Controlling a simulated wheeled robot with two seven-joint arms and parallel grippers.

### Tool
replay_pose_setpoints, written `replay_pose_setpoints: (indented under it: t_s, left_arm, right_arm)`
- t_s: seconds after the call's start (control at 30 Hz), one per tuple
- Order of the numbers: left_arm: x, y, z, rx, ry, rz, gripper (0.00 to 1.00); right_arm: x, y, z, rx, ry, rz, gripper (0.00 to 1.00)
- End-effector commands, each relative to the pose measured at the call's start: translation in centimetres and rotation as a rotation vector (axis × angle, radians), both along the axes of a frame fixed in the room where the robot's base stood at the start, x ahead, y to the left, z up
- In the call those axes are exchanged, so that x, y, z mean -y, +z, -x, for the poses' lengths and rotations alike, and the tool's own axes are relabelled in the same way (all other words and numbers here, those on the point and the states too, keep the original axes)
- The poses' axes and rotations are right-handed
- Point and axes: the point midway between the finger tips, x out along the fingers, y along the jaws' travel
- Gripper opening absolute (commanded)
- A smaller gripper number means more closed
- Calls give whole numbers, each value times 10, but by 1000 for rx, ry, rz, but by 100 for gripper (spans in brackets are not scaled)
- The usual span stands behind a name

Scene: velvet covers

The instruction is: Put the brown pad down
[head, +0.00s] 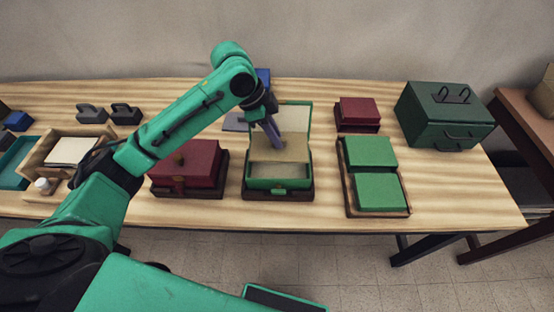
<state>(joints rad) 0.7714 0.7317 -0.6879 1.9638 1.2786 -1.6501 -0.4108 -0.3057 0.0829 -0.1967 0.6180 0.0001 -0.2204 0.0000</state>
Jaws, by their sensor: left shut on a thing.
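The brown pad (290,150) is a flat tan piece at the open green box (268,184), below the raised lid (296,115) with its pale lining. My left gripper (272,135) reaches in from the upper left and is shut on the pad near its back left part. The pad looks roughly level, over or inside the box's opening. I cannot tell whether it touches the box floor. The fingertips and the pad's gripped edge are partly hidden. My right gripper is not in view.
A dark red box (190,165) stands close left of the green box. A tray (409,211) with two green pads is on the right, with a red box (358,112) behind it and a large dark green case (443,117) beyond. A wooden tray (46,163) is on the left.

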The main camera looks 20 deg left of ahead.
Motion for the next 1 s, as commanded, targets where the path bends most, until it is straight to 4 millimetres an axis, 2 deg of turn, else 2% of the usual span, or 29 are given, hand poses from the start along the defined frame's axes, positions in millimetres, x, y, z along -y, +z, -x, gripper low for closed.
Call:
replay_pose_setpoints:
  t_s: [0.1, 0.2, 0.37, 0.5, 0.6, 0.83, 0.87, 0.9, 0.93, 1.0]
  left_arm:
    - [0, -34, 1, -5, 1, 0, 0]
    - [0, -55, 0, -2, 0, 1, 0]
    - [0, -76, 0, -2, 1, 2, 0]
    - [1, -103, 0, -1, 1, 1, 0]
    - [0, -110, -1, 2, 2, 2, 0]
    - [0, -112, -1, 2, 2, 1, 0]
    - [0, -112, -1, 1, 1, 1, 23]
    - [0, -112, -1, 2, 2, 1, 38]
    - [0, -112, -1, 2, 2, 1, 49]
    - [0, -112, -1, 2, 2, 1, 49]
  right_arm:
    - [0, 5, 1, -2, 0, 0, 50]
    - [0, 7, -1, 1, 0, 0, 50]
    - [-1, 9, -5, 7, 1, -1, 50]
    - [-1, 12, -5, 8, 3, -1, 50]
    - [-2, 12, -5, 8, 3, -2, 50]
    - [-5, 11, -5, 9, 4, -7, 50]
    - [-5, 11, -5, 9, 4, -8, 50]
    - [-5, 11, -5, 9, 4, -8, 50]
    - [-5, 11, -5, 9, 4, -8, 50]
    - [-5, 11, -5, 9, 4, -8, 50]
